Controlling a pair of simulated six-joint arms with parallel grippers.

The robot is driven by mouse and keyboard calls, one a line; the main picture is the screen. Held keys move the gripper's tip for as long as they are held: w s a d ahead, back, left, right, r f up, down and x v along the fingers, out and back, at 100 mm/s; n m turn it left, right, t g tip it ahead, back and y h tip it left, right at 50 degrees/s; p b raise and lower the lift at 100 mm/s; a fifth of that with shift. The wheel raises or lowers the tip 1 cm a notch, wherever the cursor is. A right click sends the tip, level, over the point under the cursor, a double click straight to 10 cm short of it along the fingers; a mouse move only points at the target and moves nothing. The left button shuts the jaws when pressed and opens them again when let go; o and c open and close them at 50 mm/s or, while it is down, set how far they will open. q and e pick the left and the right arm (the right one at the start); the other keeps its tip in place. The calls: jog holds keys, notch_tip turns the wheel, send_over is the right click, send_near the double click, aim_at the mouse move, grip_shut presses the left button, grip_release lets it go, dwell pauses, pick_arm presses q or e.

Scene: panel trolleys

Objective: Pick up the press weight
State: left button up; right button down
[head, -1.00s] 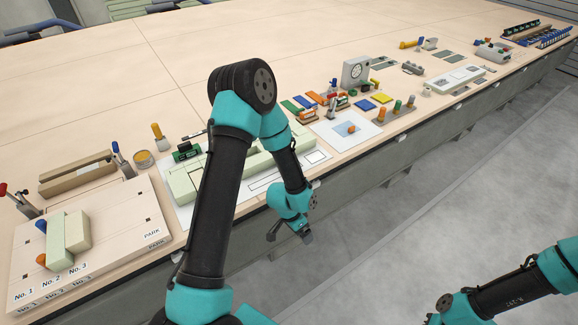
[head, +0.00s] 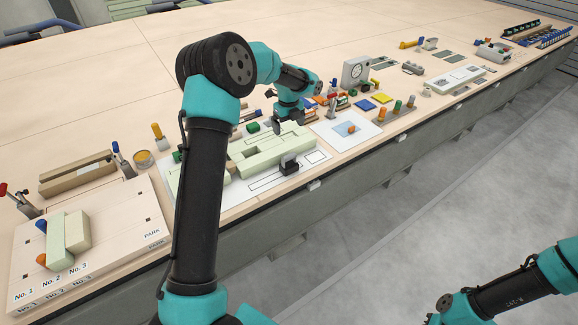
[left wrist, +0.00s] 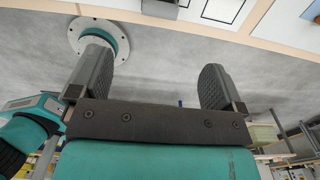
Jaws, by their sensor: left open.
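A small dark block with a grey top (head: 289,165), which looks like the press weight, stands on the white printed sheet (head: 315,157) near the table's front edge. My left gripper (head: 288,123) is behind and above this block in the head view, apart from it. In the left wrist view my left gripper (left wrist: 157,85) has its two fingers wide apart with nothing between them. A grey block (left wrist: 160,9) shows cut off at the top edge there, beyond the fingertips; I cannot tell surely that it is the same block.
Long pale green blocks (head: 270,148) lie on the sheet beside the dark block. A numbered board (head: 110,240) with pale blocks is at the left. A clock-faced box (head: 356,72) and coloured pieces stand to the right. The table's rear is clear.

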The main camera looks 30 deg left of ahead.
aim_at(289, 155)
pick_arm(q)
jog(key=shift+f, duration=0.1)
notch_tip(289, 155, down, 12)
jog(key=shift+f, duration=0.1)
dwell(0.6)
jog(key=shift+d+f, duration=0.1)
jog(key=shift+f, duration=2.45)
jog(key=shift+c, duration=0.2)
jog(key=shift+r, duration=0.1)
jog(key=c, duration=1.7)
